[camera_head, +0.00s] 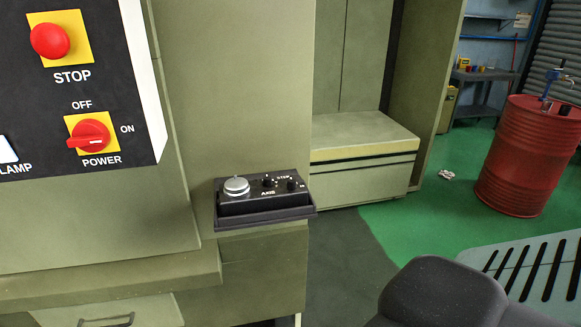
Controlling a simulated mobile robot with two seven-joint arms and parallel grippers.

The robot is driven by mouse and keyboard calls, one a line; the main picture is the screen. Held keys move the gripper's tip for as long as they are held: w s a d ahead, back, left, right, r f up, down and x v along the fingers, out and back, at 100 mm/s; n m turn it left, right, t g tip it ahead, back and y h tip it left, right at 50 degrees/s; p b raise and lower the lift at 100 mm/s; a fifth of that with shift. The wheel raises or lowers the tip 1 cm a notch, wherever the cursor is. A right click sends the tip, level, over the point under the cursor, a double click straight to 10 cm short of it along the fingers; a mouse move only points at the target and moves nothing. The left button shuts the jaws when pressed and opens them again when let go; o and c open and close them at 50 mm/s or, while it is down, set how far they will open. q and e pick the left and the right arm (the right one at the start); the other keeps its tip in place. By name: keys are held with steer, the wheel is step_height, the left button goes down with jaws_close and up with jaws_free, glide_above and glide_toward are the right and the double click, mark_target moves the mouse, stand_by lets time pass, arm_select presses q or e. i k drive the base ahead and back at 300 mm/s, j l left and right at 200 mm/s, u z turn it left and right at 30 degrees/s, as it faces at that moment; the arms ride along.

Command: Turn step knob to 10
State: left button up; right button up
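A dark control box (262,195) with a round silver dial (236,186) on its left sits in a black tray (262,217) fixed to the green machine. Two small black knobs stand to the right of the dial: a middle knob (268,181) and a right knob (292,184). White lettering that seems to read STEP lies between them, and AXIS is printed on the box front. The knobs are too small to tell which number either points at, or for certain which is the step knob. Neither of my grippers is in view.
A black panel at upper left carries a red STOP button (49,40) and a red POWER switch (89,135). A green cabinet (360,180) stands behind the tray. A red drum (527,155) stands farther right. Green floor between them is mostly clear.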

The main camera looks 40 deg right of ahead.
mark_target(292, 183)
steer(key=l+u, duration=0.2)
steer(key=l, duration=0.25)
steer(key=k+l+u, duration=0.2)
steer(key=l, duration=0.25)
steer(key=l+u, duration=0.2)
steer(key=l, duration=0.25)
steer(key=k+l+u, duration=0.2)
steer(key=l, duration=0.6)
steer(key=k+l, duration=0.1)
steer(key=l, duration=0.25)
